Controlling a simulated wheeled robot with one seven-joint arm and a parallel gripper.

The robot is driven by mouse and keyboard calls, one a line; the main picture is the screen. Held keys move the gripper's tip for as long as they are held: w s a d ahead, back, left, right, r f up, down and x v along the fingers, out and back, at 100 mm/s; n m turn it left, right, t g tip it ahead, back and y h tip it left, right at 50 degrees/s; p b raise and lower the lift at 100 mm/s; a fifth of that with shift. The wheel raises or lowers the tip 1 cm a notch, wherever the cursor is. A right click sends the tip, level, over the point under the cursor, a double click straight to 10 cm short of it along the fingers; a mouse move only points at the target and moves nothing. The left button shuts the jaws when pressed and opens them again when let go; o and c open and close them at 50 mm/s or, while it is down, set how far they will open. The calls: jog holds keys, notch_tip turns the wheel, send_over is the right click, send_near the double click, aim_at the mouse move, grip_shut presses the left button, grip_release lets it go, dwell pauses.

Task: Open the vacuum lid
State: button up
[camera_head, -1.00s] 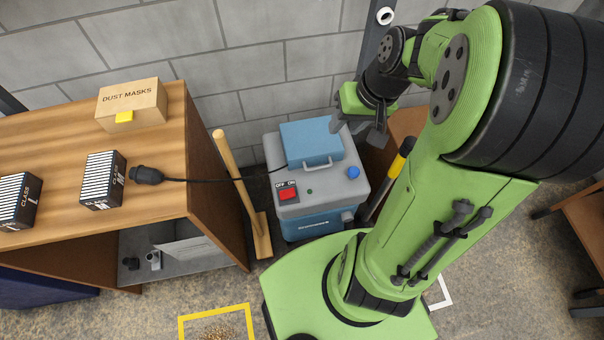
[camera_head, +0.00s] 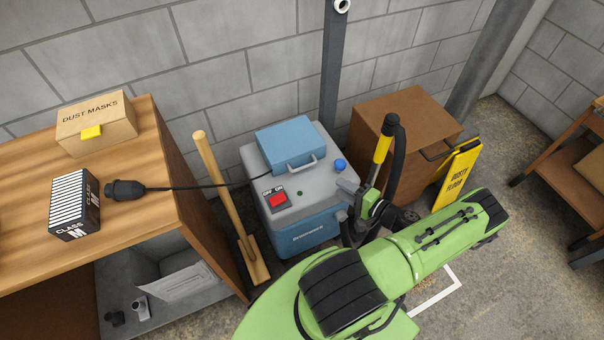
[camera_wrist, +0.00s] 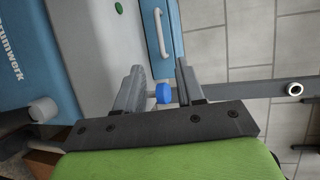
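The vacuum (camera_head: 316,222) stands on the floor with a blue body and grey top. Its blue lid (camera_head: 285,140) lies flat on the top, apparently closed, with a pale handle (camera_head: 301,164) on its front side. A round blue knob (camera_head: 340,165) sits at the top's right edge. My gripper (camera_head: 348,188) is low at the vacuum's right front corner, near the knob. In the wrist view my gripper (camera_wrist: 160,85) is open, and the blue knob (camera_wrist: 163,93) shows between its fingers; contact cannot be told. The lid (camera_wrist: 174,14) and handle (camera_wrist: 159,32) show beyond.
A red switch (camera_head: 278,201) is on the vacuum's top. A wooden-handled tool (camera_head: 222,190) leans left of it, by the workbench (camera_head: 155,113). A yellow-and-black handle (camera_head: 383,150) stands close to my arm. A brown cabinet (camera_head: 375,115) and yellow floor sign (camera_head: 456,176) are right.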

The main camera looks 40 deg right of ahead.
jog(key=w+f+b, duration=0.1)
jog(key=w, duration=0.3)
jog(key=w+a+b, duration=0.1)
jog(key=w, duration=0.4)
jog(key=w+f+b, duration=0.1)
jog(key=w, duration=0.4)
jog(key=shift+a+f, duration=0.35)
grip_shut()
